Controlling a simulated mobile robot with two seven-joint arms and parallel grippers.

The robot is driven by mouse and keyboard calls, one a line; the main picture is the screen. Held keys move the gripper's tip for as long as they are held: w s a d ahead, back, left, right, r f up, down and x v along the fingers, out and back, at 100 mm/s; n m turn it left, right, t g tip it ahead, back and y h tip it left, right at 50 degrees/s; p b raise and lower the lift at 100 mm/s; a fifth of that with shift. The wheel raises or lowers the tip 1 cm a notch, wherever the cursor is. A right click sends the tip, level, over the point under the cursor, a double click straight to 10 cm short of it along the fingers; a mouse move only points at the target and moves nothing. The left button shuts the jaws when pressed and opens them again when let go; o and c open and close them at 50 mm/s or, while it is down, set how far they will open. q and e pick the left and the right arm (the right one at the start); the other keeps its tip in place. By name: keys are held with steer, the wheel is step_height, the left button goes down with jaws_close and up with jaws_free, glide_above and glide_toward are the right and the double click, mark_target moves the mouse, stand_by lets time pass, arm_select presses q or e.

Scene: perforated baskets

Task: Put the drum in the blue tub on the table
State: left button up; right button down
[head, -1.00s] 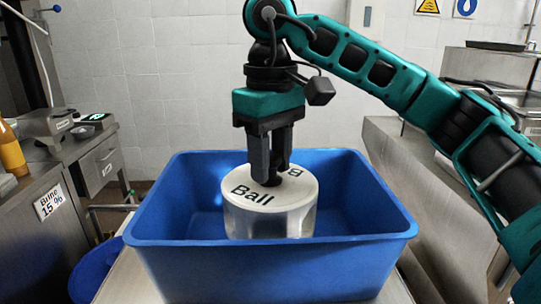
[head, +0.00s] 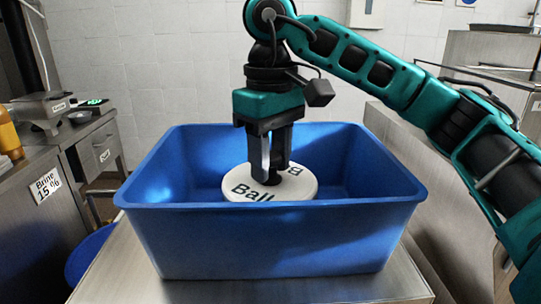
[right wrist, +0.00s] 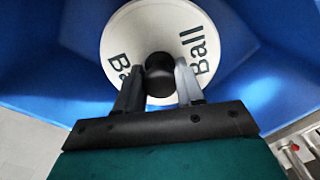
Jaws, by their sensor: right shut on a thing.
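The drum (head: 240,184) has a white round lid marked "Ball" and a black knob. It is inside the blue tub (head: 270,243), its lid a little below the tub's far rim and its lower part hidden by the near wall. My right gripper (head: 272,180) reaches down from above and is shut on the drum's knob. In the right wrist view the fingers (right wrist: 160,85) sit on either side of the knob, over the lid (right wrist: 135,30). I cannot tell whether the drum touches the tub floor. My left gripper is not in view.
The tub stands on a steel table (head: 120,265). A steel counter (head: 50,185) with a scale (head: 42,110) and an orange bottle (head: 9,138) is at the left. A blue bin (head: 88,255) is low at the left. Steel equipment stands at the right.

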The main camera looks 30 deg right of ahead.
steer(key=shift+c, duration=0.7)
jaws_free()
